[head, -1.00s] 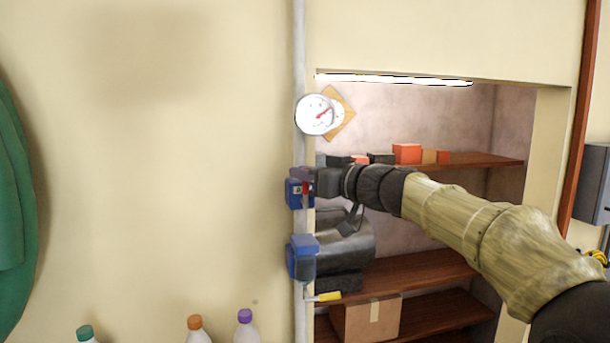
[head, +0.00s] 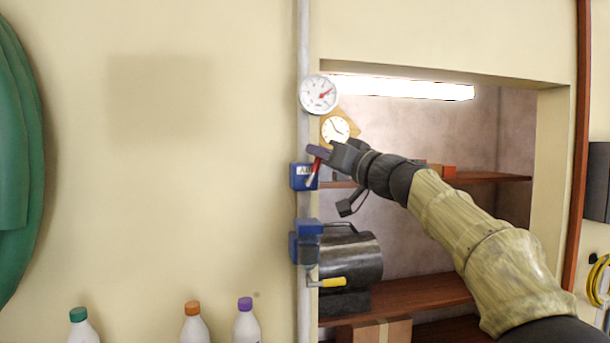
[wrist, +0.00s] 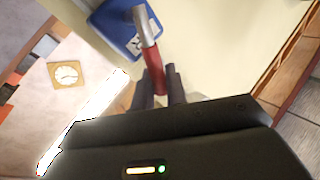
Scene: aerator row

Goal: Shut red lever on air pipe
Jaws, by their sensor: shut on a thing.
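The red lever (head: 313,172) sits on a blue valve body (head: 301,177) with a white label, on the pale vertical air pipe (head: 304,232). The lever slants up and slightly right from the valve, with a grey metal lower part. My gripper (head: 320,153) is shut on its upper end. In the wrist view, the lever's red grip (wrist: 152,62) runs between my two dark fingers (wrist: 160,85).
A round gauge (head: 319,94) is on the pipe above. A second blue valve (head: 305,243) and a yellow-handled lever (head: 328,282) are below.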

